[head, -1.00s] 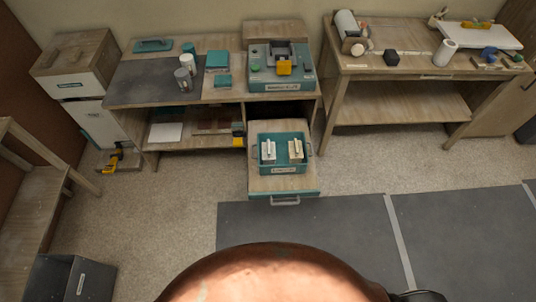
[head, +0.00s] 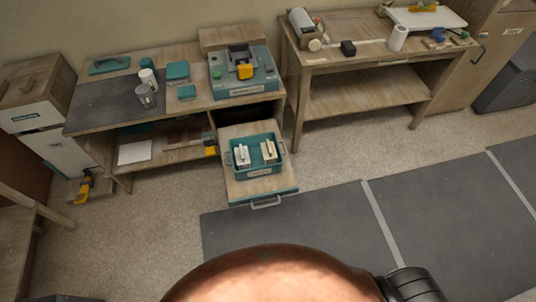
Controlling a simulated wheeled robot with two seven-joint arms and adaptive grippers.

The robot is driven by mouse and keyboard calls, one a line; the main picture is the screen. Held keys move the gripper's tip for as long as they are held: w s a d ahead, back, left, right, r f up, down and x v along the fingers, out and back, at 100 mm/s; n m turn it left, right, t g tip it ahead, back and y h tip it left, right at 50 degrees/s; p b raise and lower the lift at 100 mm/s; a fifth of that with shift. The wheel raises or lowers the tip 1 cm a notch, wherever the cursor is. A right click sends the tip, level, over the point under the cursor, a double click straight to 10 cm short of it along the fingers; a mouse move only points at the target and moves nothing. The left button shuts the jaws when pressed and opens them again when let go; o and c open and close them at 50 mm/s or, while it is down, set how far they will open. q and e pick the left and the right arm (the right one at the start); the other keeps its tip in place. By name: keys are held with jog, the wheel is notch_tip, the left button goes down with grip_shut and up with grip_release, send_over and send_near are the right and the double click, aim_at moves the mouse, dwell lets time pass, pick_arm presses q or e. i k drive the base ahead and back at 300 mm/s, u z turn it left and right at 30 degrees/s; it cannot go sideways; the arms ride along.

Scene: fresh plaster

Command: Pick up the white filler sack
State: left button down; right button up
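I cannot pick out a white filler sack for certain. A teal crate (head: 259,173) stands in the pulled-out drawer (head: 262,194) under the left workbench. Two small pale items sit upright in it, a whiter one (head: 242,153) on the left and a creamier one (head: 269,151) on the right. They are too small to tell whether either is a sack. Neither of my grippers is in view. Only rounded copper and black parts of my own body show at the bottom edge.
The left workbench (head: 115,100) carries cups, teal boxes and a teal machine (head: 243,80). The right table (head: 345,57) holds a white roll (head: 397,38) and a white board (head: 428,18). Dark mats (head: 285,225) lie on the floor before me.

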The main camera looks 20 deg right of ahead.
aim_at(243, 158)
jog(key=z, duration=1)
jog(key=k, duration=1.05)
jog(key=u, duration=1.35)
jog(key=i, duration=0.5)
